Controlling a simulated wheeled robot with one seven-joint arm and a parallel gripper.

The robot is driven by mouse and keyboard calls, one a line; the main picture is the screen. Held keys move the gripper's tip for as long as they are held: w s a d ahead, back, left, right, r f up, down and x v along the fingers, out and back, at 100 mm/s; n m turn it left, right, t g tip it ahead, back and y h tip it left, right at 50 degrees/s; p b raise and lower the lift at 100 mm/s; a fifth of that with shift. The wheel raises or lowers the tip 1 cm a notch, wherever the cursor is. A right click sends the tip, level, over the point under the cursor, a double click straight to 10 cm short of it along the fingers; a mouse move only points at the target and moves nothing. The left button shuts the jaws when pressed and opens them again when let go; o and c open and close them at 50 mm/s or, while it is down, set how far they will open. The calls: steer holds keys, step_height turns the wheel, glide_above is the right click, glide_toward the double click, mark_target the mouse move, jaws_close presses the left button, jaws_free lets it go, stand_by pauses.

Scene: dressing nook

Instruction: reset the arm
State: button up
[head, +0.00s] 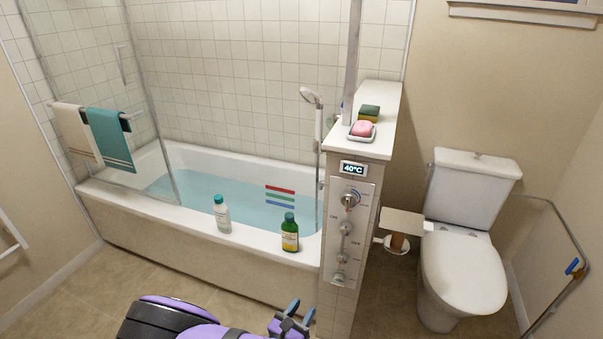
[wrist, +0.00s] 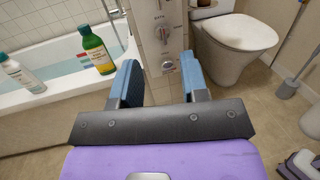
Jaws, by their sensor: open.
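My gripper (head: 293,316) shows at the bottom of the head view, low in front of the tub and the tiled half wall. In the wrist view my gripper (wrist: 160,84) is open, with its two blue fingers apart and nothing between them. Part of my purple arm shows at the bottom edge of the head view. The gripper is apart from the bottles and the control panel.
A green bottle (head: 290,232) and a white bottle (head: 222,214) stand on the front rim of the bathtub (head: 180,222). A control panel (head: 348,232) is on the half wall. A toilet (head: 461,271) stands at right. The floor at left is clear.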

steer(key=w+d+r+m+g, duration=0.1)
steer(key=d+r+m+g, duration=0.45)
steer(key=r, duration=0.55)
steer(key=w+d+r+m+g+y, duration=0.15)
steer(key=d+r+m+g, duration=0.45)
steer(key=r, duration=0.6)
steer(key=w+d+r+m+g, duration=0.2)
steer(key=d+r+m+g, duration=0.4)
steer(key=r, duration=0.5)
steer(key=s+d+r+m+t+y, duration=0.2)
steer(key=s+d+r+m+y, duration=0.45)
steer(key=r, duration=0.65)
steer(key=s+d+r+m+t+y, duration=0.1)
steer(key=s+d+r+m+t, duration=0.1)
steer(key=s, duration=0.5)
steer(key=s+d+r+m+t+y, duration=0.1)
steer(key=s+d+r+m+t, duration=0.1)
steer(key=s+d+r+m, duration=0.2)
steer(key=shift+s+d+r+t, duration=0.3)
steer(key=shift+s+r, duration=0.6)
steer(key=shift+s, duration=0.7)
steer(key=shift+a, duration=0.1)
